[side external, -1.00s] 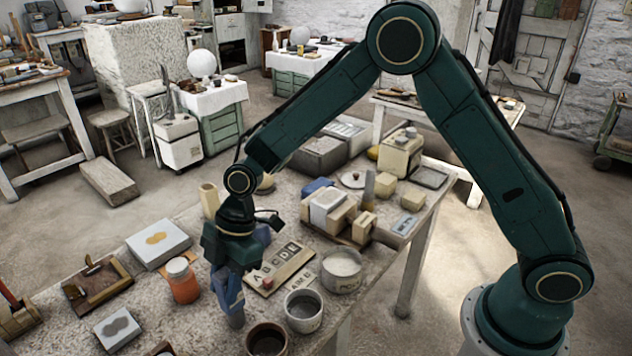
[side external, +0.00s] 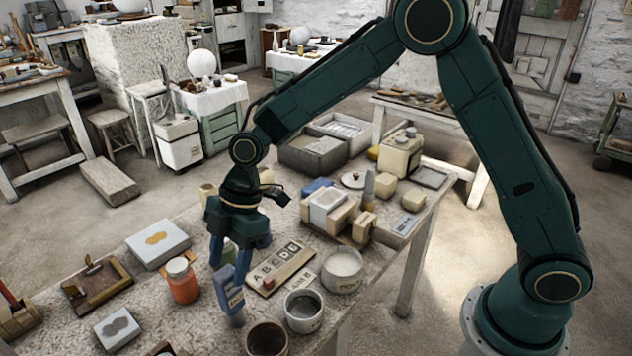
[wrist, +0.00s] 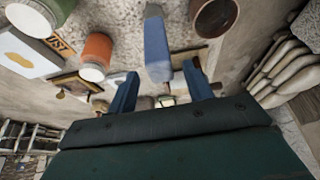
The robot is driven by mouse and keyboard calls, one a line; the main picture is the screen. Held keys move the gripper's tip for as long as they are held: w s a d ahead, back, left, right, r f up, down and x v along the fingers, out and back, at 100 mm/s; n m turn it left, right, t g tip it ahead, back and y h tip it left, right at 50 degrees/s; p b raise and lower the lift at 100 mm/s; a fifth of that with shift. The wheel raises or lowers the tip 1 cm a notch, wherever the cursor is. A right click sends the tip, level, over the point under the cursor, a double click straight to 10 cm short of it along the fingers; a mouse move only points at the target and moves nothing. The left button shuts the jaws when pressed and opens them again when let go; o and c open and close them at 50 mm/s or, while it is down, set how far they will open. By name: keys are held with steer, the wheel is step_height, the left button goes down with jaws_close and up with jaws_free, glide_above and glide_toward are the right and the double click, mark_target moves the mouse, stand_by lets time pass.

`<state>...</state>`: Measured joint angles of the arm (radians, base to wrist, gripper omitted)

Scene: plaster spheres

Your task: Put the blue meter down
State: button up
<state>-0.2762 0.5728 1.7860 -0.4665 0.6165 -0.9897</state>
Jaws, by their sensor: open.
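The blue meter (side external: 228,289), with a grey lower end, stands roughly upright near the front of the plaster-dusted worktable. It also shows in the wrist view (wrist: 158,47), beyond and between my fingertips. My gripper (side external: 229,261) points down just above the meter, its two blue fingers spread apart and holding nothing. The spread fingers (wrist: 160,88) also show in the wrist view. The meter's contact with the table is hard to make out exactly.
An orange jar (side external: 184,284) stands left of the meter. A grey cup (side external: 303,314), a brown cup (side external: 267,341) and a white-filled tub (side external: 342,270) stand to its right. A letter board (side external: 281,266) lies behind. Free table shows left of the meter.

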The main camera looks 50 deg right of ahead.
steer(key=v, duration=0.7)
steer(key=shift+r, duration=0.2)
steer(key=shift+d, duration=0.15)
steer(key=s+d+r+m+t+h, duration=0.2)
steer(key=s+d+r+m+t, duration=0.1)
steer(key=s+d+r+m, duration=0.75)
steer(key=s+d+m+t+h, duration=0.2)
steer(key=s+d+m, duration=0.5)
steer(key=s, duration=0.8)
steer(key=shift+d+t, duration=0.3)
steer(key=shift+d, duration=0.9)
steer(key=shift+o, duration=0.4)
steer(key=shift+m, duration=0.25)
